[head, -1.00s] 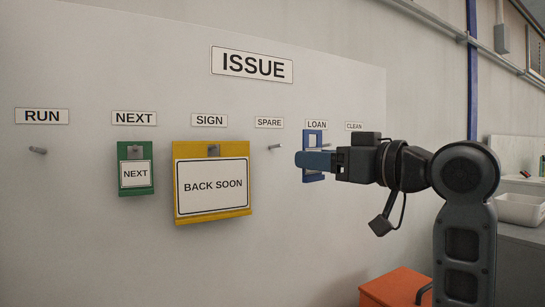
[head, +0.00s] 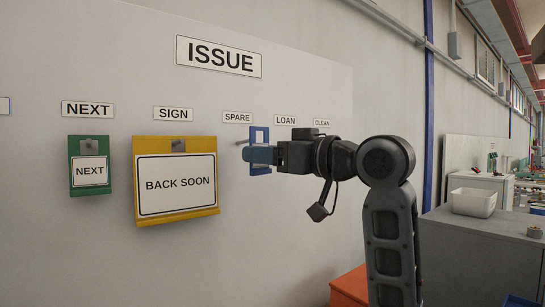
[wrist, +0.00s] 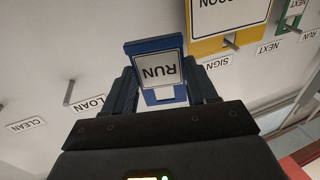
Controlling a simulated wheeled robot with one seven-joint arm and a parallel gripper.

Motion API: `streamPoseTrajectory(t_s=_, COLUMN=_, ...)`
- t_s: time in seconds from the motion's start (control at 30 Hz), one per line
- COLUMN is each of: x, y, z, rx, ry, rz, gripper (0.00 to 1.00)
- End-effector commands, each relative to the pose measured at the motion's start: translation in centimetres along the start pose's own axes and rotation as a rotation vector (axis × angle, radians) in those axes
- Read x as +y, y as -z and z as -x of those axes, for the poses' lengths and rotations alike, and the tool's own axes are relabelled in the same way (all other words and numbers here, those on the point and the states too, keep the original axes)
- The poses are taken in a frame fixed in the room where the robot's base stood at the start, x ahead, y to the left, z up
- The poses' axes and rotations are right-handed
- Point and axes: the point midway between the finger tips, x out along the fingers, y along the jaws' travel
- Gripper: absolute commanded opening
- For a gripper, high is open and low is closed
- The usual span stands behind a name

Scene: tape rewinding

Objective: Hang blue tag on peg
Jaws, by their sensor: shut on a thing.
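The blue tag (head: 260,171) has a slot near its top and stands upright in front of the board, between the SPARE and LOAN labels. In the wrist view the tag (wrist: 150,47) appears upside down and reads RUN. My gripper (head: 250,154) is shut on it, with a finger on each side (wrist: 161,85). The SPARE peg (head: 241,142) shows just left of the tag in the head view. The LOAN peg (wrist: 69,92) shows bare in the wrist view. I cannot tell whether the tag touches the board.
A green NEXT tag (head: 89,184) and a wide yellow BACK SOON sign (head: 178,219) hang on their pegs to the left. An orange box (head: 349,288) stands low near my arm. A grey cabinet (head: 480,255) with a white bin (head: 474,202) is at the right.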

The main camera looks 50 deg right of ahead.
Motion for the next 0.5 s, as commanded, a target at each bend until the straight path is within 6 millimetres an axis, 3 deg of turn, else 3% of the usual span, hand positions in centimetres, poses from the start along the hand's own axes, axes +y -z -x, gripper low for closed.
streamPoseTrajectory(t_s=0.5, x=0.7, y=-0.4, z=-2.7, rx=-0.001, ry=0.001, rz=0.000, gripper=0.29)
